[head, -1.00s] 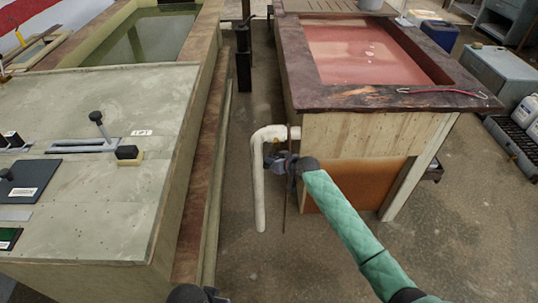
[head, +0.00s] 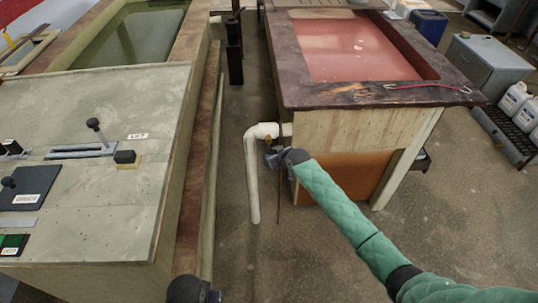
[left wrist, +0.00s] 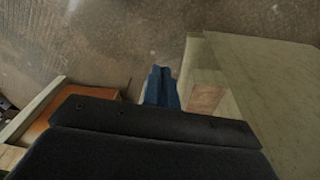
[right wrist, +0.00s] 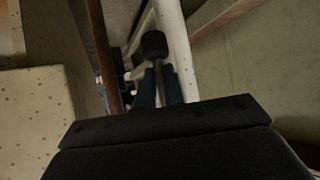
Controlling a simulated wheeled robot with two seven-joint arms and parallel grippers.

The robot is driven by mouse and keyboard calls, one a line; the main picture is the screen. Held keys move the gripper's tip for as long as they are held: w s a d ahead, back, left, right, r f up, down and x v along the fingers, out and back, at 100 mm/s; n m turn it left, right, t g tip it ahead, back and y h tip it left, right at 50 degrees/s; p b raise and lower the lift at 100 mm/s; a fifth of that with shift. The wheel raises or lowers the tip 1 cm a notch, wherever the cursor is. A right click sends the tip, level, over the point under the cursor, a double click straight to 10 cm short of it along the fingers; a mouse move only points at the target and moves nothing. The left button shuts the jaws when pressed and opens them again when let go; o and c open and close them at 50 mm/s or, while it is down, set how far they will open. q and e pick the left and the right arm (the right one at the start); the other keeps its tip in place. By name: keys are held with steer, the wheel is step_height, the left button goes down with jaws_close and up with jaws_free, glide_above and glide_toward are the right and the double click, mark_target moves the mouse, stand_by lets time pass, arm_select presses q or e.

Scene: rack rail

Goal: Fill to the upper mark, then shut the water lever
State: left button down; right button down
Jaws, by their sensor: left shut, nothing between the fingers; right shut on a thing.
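My right gripper (head: 272,158) reaches the white pipe at the end of the right tank. In the right wrist view its blue fingers (right wrist: 158,78) are shut on the stem of a black-knobbed lever (right wrist: 154,44), close to the white pipe. My left gripper (left wrist: 162,72) is shut and empty above the brown floor between the two benches. The left tank holds green water (head: 135,38); the right tank holds reddish liquid (head: 355,48). I cannot make out a level mark in either. A black-knobbed lever (head: 95,125) stands in a slot on the left panel.
The grey-green panel (head: 100,95) also carries a black knob block (head: 126,157) and dark plates. The white pipe (head: 252,185) bends down beside the right tank's wooden end (head: 350,135). A red cord (head: 425,86) lies on its rim. Open floor (head: 320,250) lies in front.

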arm_select(q)
steer(key=shift+w+f, duration=0.15)
steer(key=shift+f, duration=1.55)
arm_select(e)
steer(key=shift+w+d+r+h, duration=0.1)
steer(key=shift+d+h, duration=0.1)
steer(key=shift+h, duration=0.1)
steer(key=c, duration=1.8)
jaws_free()
steer(key=shift+o, duration=0.2)
